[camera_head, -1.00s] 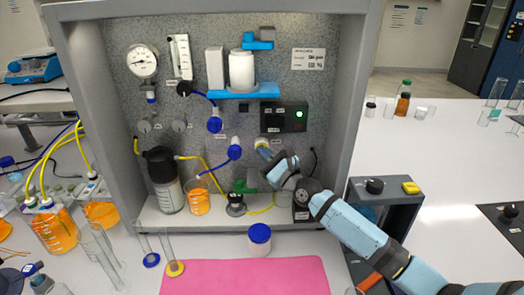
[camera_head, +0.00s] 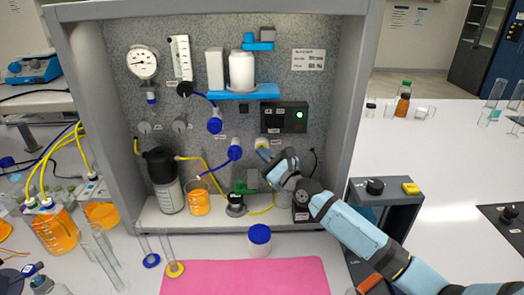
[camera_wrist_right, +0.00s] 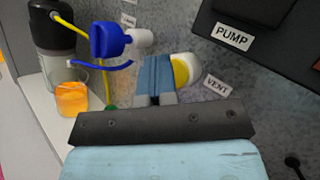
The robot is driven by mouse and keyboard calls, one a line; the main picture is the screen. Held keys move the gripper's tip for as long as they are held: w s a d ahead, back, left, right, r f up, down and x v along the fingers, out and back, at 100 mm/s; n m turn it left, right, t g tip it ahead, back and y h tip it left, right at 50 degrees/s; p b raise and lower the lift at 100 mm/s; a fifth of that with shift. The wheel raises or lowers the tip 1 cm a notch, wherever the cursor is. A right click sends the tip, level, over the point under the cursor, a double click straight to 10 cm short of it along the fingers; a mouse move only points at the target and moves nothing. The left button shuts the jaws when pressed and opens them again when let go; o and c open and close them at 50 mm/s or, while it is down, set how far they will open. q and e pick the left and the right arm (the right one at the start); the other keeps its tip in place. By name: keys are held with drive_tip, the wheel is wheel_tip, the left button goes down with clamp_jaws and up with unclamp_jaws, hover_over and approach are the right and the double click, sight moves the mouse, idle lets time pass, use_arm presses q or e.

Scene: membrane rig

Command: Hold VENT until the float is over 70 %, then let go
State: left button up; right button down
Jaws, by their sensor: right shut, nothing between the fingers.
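The VENT button (camera_wrist_right: 186,70), a white cap with a yellow ring, sits on the grey panel beside its VENT label (camera_wrist_right: 217,86). It also shows in the head view (camera_head: 261,144). My right gripper (camera_wrist_right: 155,72) is shut and empty, its fingertips at the button and covering part of it in the wrist view. I cannot tell whether they press it. The float tube (camera_head: 180,58) is a narrow upright scale at the panel's upper left. Its float is too small to read. My left gripper is not in view.
A dark-topped bottle (camera_head: 163,180) and orange beaker (camera_head: 199,199) stand on the rig's shelf. A blue-lidded jar (camera_head: 260,240) stands in front.

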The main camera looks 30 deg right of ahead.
drive_tip(key=shift+s, duration=0.1)
idle(0.4)
drive_tip(key=shift+s+a+p, duration=0.4)
drive_tip(key=shift+s+p, duration=0.1)
drive_tip(key=shift+s, duration=0.25)
drive_tip(key=s, duration=0.1)
drive_tip(key=s+a+p, duration=0.1)
drive_tip(key=s, duration=0.1)
drive_tip(key=s+a+p, duration=0.1)
drive_tip(key=shift+s+a, duration=0.1)
drive_tip(key=shift+s, duration=0.2)
idle(0.4)
